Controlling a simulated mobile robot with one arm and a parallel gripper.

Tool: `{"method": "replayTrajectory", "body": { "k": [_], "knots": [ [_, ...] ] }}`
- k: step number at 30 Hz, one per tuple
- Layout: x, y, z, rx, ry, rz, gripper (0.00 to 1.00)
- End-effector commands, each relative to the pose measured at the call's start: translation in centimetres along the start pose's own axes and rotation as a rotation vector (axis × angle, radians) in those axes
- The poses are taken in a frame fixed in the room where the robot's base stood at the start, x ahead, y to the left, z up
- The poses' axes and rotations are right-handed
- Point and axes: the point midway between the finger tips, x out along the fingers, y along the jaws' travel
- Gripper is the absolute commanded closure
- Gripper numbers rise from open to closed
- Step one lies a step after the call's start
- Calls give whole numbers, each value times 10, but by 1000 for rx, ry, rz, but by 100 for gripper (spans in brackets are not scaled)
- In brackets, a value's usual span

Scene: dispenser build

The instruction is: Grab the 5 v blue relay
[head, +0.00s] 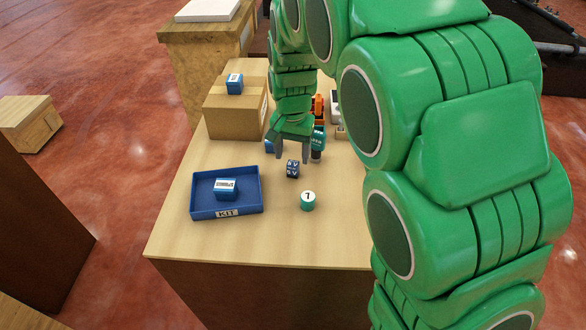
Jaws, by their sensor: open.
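Small blue blocks with white labels that look like relays stand in several places in the head view. One blue relay-like block (235,84) sits on a cardboard box, and another blue block (226,189) lies in the blue kit tray (202,211). A third blue piece (269,146) shows beside my gripper, partly hidden by it. The labels are too small to read, so I cannot tell which one is 5 V. My gripper (292,154) points down over the table, open, fingers apart, with nothing seen between them.
A dark blue dotted cube (292,169) is just in front of my gripper. The cardboard box (235,117) is at the back left. Orange and white items stand behind right. The table's (265,238) front is clear.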

Motion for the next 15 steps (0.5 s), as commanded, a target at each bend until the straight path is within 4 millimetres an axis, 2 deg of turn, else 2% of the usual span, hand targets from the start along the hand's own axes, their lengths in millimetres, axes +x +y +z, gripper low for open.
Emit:
{"method": "replayTrajectory", "body": {
  "k": [10, 15],
  "knots": [
    [42, 3, 4, 1, -5, 2, 38],
    [50, 3, 4, 1, -2, 1, 38]
  ]
}}
